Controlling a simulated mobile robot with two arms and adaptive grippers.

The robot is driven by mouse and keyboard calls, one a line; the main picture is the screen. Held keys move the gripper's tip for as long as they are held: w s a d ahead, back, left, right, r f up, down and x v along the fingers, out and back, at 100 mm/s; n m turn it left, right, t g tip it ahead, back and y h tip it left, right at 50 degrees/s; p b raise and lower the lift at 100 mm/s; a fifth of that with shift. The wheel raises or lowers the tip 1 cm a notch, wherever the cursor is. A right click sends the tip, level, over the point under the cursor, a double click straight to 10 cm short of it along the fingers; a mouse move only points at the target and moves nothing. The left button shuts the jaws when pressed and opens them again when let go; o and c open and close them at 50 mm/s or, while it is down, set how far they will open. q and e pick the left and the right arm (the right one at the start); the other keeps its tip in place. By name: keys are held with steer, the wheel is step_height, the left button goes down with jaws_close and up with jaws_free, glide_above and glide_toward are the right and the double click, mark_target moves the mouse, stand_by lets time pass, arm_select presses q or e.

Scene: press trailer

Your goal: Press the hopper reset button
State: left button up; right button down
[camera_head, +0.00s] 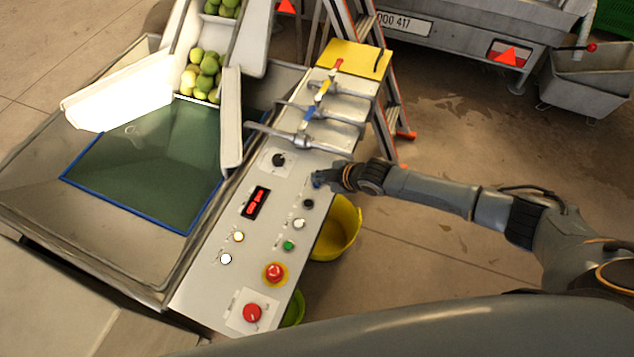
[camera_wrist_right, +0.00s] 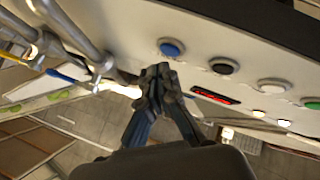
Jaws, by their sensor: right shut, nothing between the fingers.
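The grey control panel (camera_head: 215,285) carries several buttons; their labels are too small to read, so I cannot tell which is the hopper reset. A blue button (camera_wrist_right: 172,47) sits at the row's end, mostly covered by my gripper in the head view. After it come a black button (camera_head: 307,203), a white one (camera_head: 299,224) and a green one (camera_head: 288,245). My right gripper (camera_head: 324,179) is shut and empty, its fingertips right by the blue button. In the wrist view the fingertips (camera_wrist_right: 160,70) show just below that button; I cannot tell whether they touch. My left gripper is out of view.
Metal valve levers (camera_head: 300,138) stand across the panel behind the gripper. A yellow bucket (camera_head: 338,228) stands beside the panel, a ladder (camera_head: 392,100) behind. Fruit (camera_head: 205,72) lies in the chute.

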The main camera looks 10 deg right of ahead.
mark_target(319, 185)
stand_by(0.6)
steer(key=shift+f+b, duration=0.35)
steer(key=shift+f, duration=0.05)
steer(key=shift+f+b, duration=0.35)
steer(key=shift+f, duration=0.05)
stand_by(0.5)
steer(key=shift+r, duration=0.1)
steer(key=shift+r+p, duration=0.7)
steer(key=shift+r, duration=0.1)
step_height(319, 185, up, 5)
steer(key=p, duration=0.4)
stand_by(0.9)
